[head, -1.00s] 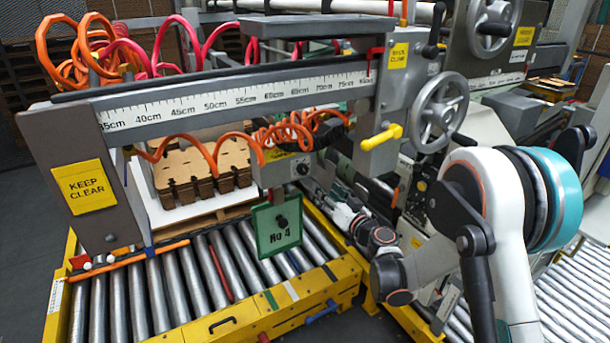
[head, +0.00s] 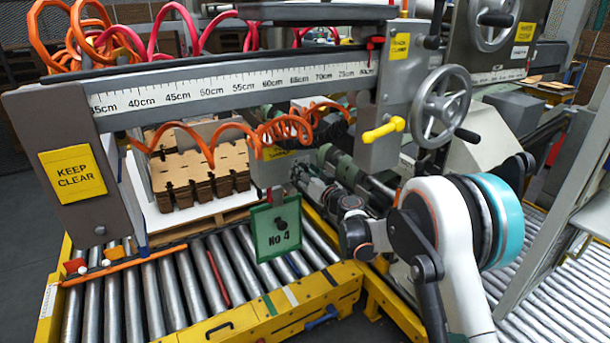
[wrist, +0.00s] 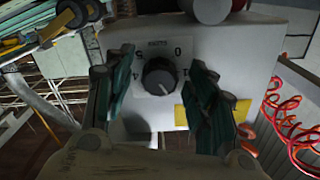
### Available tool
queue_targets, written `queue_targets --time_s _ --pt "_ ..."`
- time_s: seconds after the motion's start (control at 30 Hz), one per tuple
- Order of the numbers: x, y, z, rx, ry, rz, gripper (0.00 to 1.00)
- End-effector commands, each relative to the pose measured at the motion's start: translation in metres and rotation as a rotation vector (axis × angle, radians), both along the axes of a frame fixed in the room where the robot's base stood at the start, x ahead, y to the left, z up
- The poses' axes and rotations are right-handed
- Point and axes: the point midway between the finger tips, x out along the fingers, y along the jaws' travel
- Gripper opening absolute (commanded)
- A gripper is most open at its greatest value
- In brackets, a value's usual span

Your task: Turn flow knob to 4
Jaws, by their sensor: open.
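The flow knob (wrist: 160,76) is a round dark knob on a pale grey box face (wrist: 235,50) in the wrist view. My gripper (wrist: 162,63) is open, with one green-padded finger to each side of the knob. Gaps show between the fingers and the knob, and I see no contact. In the head view, my gripper (head: 303,174) is at the right side of the control box (head: 268,172) under the ruler beam, and the knob is hidden.
A yellow-handled clamp (head: 383,130) and a handwheel (head: 440,107) stand to the right.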

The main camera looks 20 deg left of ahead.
Motion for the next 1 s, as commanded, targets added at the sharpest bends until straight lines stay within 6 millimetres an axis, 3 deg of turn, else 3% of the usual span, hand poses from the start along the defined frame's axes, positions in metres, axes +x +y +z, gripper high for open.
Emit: queue_targets --time_s 0.2,0.4,1.0 --pt "0.0 0.0 0.0002 0.0 0.0 0.0 0.49" --pt "-0.0002 -0.0001 0.0002 0.0 0.0 0.0 0.07" --pt "-0.0003 -0.0001 0.0006 0.104 0.122 0.0 0.07"
